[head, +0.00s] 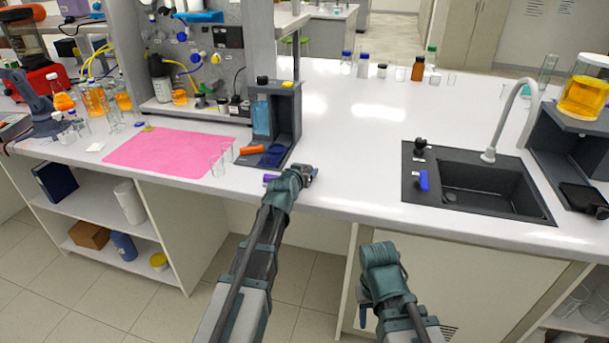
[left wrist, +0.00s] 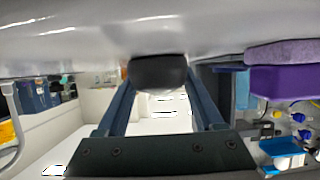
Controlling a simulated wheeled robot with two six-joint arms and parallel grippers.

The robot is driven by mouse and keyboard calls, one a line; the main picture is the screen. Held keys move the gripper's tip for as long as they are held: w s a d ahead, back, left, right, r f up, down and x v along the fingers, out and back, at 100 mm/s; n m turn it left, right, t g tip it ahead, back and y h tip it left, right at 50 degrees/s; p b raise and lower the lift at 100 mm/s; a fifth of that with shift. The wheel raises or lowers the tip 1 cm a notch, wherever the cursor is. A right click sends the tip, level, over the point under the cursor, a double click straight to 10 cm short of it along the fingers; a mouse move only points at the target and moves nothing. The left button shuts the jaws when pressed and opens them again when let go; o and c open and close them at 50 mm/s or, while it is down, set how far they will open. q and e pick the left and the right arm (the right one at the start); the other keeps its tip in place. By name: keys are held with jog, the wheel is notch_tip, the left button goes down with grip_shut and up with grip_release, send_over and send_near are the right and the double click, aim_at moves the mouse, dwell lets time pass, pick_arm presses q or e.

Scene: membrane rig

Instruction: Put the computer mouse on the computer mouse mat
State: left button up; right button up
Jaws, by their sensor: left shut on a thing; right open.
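My left gripper (head: 308,171) is at the front edge of the white bench, in front of the grey dispenser stand. In the left wrist view its two fingers (left wrist: 160,85) are shut on a dark rounded thing, the computer mouse (left wrist: 158,71), close to the bench surface. In the head view the mouse is mostly hidden by the gripper. The only mat I can make out is a flat pink mat (head: 165,152) on the bench, left of the gripper. My right gripper (head: 362,316) is open and empty, low in front of the bench; its fingertips are partly hidden.
A purple block (head: 270,179) lies just left of my left gripper, also in the left wrist view (left wrist: 290,82). Two glass beakers (head: 218,164) stand at the pink mat's right edge. The grey stand (head: 288,110) is behind. A sink (head: 480,185) is right; bench between is clear.

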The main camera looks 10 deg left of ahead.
pick_arm(q)
jog(key=shift+f, duration=0.1)
jog(key=o, duration=1.4)
jog(key=shift+r, duration=0.2)
jog(key=p+v, duration=0.4)
jog(key=v, duration=0.8)
jog(key=shift+p, duration=0.35)
jog(key=shift+s+d+r, duration=0.2)
jog(key=shift+s, duration=0.2)
jog(key=shift+s+d+r, duration=0.15)
jog(key=shift+s, duration=0.25)
